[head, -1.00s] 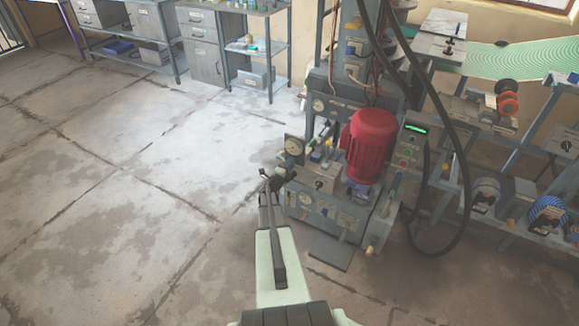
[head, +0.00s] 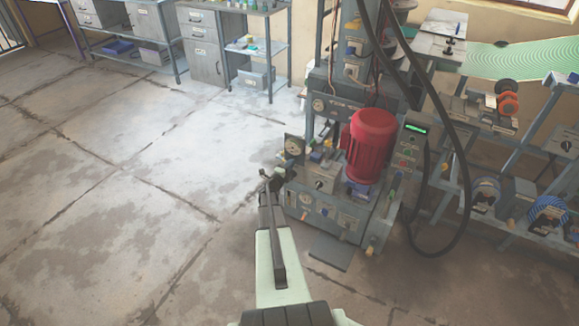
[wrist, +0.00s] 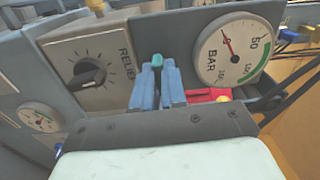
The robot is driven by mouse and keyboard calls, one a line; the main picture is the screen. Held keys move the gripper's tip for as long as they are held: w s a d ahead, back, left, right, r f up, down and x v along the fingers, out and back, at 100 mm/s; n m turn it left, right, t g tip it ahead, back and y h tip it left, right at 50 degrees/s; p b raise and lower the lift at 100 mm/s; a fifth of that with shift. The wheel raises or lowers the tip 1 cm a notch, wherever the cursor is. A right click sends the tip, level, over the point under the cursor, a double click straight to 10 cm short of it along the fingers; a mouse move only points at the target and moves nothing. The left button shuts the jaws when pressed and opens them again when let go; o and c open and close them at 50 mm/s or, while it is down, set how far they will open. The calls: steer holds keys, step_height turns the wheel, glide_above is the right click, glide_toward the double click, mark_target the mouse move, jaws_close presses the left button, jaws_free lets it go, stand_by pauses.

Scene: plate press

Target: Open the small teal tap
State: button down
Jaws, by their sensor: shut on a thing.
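The small teal tap (wrist: 157,61) shows in the wrist view as a rounded teal tip between the blue fingers of my gripper (wrist: 158,88). The fingers are closed on it and hide its lower part, so I cannot tell how far it is turned. In the head view my gripper (head: 271,181) is at the left front side of the press unit (head: 325,218). The tap cannot be made out in that view.
A BAR pressure gauge (wrist: 236,48) is right of the fingers, with a red part (wrist: 207,95) below it. A RELIEF knob (wrist: 87,75) is on the left. A red motor (head: 370,145) stands on the press. Open floor (head: 110,190) lies to the left.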

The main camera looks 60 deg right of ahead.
steer(key=shift+n, duration=8.7)
steer(key=c, duration=1.2)
jaws_free()
steer(key=shift+a, duration=0.15)
steer(key=a, duration=1.3)
steer(key=shift+a, duration=0.25)
